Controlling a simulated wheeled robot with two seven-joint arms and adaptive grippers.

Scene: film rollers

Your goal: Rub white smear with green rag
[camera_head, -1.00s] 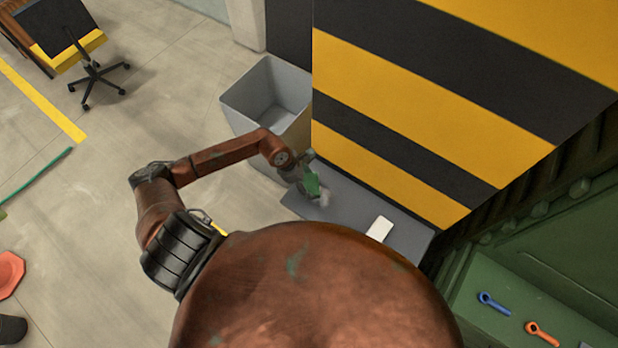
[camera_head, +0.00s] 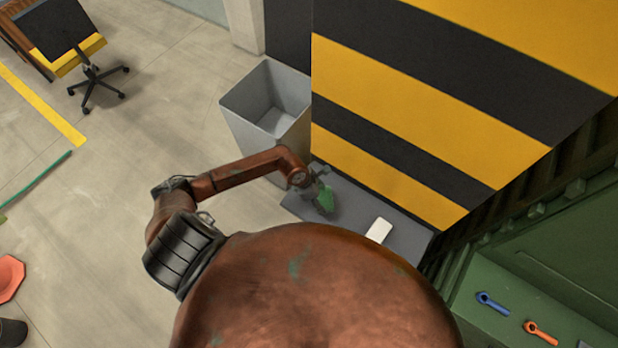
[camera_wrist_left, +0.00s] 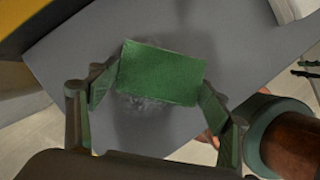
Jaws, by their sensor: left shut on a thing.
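My left gripper (camera_head: 318,190) is shut on the green rag (camera_head: 325,200), over the grey bench top (camera_head: 350,219). In the left wrist view the rag (camera_wrist_left: 162,75) spans between the two fingers of the gripper (camera_wrist_left: 160,92) as a flat rectangle. The white smear (camera_wrist_left: 140,103) shows as a faint cloudy patch on the grey surface, along the rag's lower edge. The rag covers part of that area. I cannot tell whether the rag touches the surface. In the head view the smear is hidden. My right gripper is in neither view.
A white block (camera_head: 379,230) lies on the bench right of the gripper. A grey bin (camera_head: 245,125) stands behind the arm. A yellow-and-black striped wall (camera_head: 400,140) borders the bench. A green surface at right holds blue (camera_head: 492,302) and orange (camera_head: 541,332) tools.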

